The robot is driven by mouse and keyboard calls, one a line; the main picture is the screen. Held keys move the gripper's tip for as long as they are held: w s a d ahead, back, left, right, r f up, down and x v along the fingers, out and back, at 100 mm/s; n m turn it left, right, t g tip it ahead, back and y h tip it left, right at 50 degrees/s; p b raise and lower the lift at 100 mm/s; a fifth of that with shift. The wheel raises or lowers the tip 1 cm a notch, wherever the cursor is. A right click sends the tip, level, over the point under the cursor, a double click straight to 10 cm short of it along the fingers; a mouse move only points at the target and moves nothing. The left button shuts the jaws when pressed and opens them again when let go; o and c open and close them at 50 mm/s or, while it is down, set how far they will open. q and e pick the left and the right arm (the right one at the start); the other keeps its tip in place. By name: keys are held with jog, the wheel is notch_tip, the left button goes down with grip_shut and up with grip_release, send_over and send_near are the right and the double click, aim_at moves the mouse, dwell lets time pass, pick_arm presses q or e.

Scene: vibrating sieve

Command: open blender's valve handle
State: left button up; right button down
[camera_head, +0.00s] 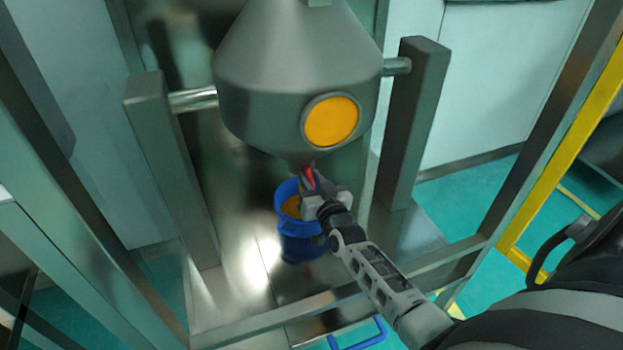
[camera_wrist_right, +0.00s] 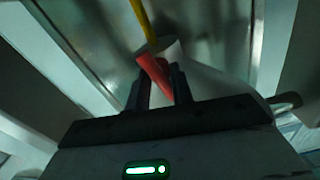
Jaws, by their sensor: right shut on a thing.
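The blender (camera_head: 295,70) is a grey cone-shaped vessel with a round orange-yellow port, hung between two metal posts in the head view. At its bottom outlet is the red valve handle (camera_head: 308,176), partly covered by my right gripper (camera_head: 318,190). In the right wrist view the red handle (camera_wrist_right: 156,75) lies between the two dark fingers of the right gripper (camera_wrist_right: 162,88), which is shut on it. The yellow stream or rod (camera_wrist_right: 141,20) beyond the handle is unclear. My left gripper is not in view.
A blue bucket (camera_head: 300,240) with yellow-orange contents stands on the metal base below the outlet. Metal posts (camera_head: 410,120) flank the blender left and right. A yellow frame bar (camera_head: 565,150) and a blue handle (camera_head: 360,337) show at the right and bottom.

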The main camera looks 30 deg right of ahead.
jog(key=c, duration=2.2)
grip_release()
jog(key=m, duration=0.3)
jog(key=shift+a+m, duration=0.1)
jog(key=shift+m, duration=0.3)
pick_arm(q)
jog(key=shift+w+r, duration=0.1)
pick_arm(e)
jog(key=c, duration=1.9)
grip_release()
jog(key=shift+m, duration=1.8)
jog(key=o, duration=0.9)
